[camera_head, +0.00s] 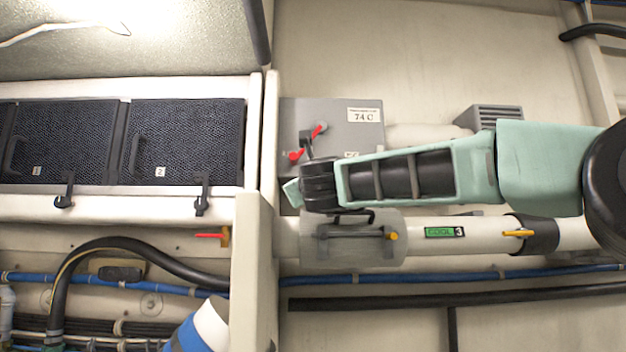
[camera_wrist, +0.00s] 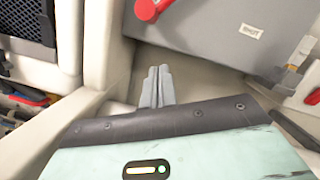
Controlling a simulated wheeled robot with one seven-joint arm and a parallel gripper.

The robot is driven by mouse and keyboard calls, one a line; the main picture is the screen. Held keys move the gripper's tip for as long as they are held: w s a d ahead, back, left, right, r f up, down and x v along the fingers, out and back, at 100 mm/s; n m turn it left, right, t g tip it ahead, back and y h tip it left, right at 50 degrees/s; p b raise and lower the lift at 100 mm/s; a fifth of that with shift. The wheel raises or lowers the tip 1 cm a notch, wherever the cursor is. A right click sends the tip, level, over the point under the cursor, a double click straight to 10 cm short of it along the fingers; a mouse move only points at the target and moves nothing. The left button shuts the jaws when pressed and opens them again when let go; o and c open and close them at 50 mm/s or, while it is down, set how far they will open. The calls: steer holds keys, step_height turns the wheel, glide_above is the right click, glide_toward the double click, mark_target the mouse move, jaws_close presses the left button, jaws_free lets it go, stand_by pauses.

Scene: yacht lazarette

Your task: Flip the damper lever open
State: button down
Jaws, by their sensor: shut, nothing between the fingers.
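A grey box (camera_head: 345,115) on the back wall carries a label reading 74 C and a lever with red ends (camera_head: 320,129). The box (camera_wrist: 205,45) and a red lever end (camera_wrist: 147,10) also show in the wrist view. I cannot tell for sure which lever is the damper lever. A pale duct (camera_head: 480,232) marked COOL 3 has a dark collar with a yellow lever (camera_head: 518,233), lying roughly along the duct. My gripper (camera_wrist: 158,72) is shut and empty, below and apart from the red lever end in the wrist view. In the head view its fingers are hidden.
A grey translucent sleeve (camera_head: 345,250) with a dark bar and yellow tip surrounds the duct. A white post (camera_head: 255,255) stands left of the box. A red-handled valve (camera_head: 212,236), black hose (camera_head: 120,245) and dark mesh panels (camera_head: 187,140) lie further left.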

steer(key=b+v, duration=0.3)
steer(key=v, duration=0.6)
steer(key=shift+s, duration=0.25)
